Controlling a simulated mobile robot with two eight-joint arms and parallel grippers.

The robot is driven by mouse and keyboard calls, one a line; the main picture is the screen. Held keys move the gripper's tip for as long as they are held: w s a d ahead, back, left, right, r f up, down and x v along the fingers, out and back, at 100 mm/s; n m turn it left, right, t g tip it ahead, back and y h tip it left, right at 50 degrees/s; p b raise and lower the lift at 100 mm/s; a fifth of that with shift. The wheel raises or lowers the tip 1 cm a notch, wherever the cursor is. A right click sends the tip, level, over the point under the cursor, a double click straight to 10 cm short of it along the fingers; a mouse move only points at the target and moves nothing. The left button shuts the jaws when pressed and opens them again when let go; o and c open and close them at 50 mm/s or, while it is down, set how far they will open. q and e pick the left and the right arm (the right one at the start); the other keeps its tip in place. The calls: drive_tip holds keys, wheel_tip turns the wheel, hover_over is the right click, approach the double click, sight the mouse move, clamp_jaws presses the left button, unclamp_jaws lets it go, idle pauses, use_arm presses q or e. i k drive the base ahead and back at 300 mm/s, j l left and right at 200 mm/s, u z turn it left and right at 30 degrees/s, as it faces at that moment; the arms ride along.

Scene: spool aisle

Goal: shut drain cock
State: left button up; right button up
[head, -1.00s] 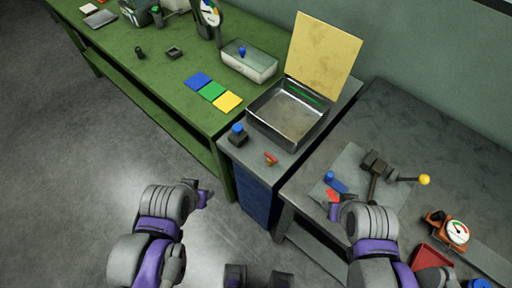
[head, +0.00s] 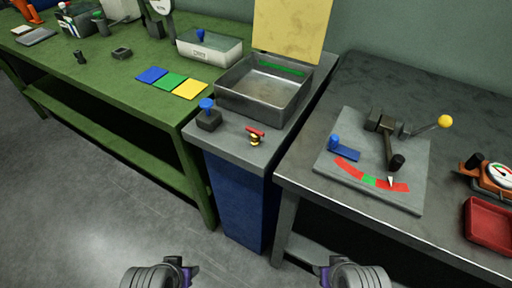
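The drain cock (head: 255,140) sits on the front of the grey stand, below the metal basin (head: 262,97). It has a small brass body and a red bar handle that lies roughly crosswise, tilted slightly down to the right. Nothing touches it. My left gripper (head: 187,273) is at the bottom edge, left of the stand and well short of the cock. My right gripper (head: 324,273) is at the bottom edge, to the right. Both are mostly cut off, so their fingers cannot be made out.
A blue-knobbed block (head: 208,117) stands left of the cock. The basin's yellow lid (head: 292,28) is up. The green bench (head: 110,90) lies left. The grey bench at right holds a lever plate (head: 335,175), an orange gauge (head: 492,176) and a red tray (head: 488,226).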

sight(253, 130)
drive_tip(key=i+j, duration=0.15)
drive_tip(key=j, duration=0.2)
drive_tip(key=i+j, duration=0.35)
drive_tip(key=j, duration=0.3)
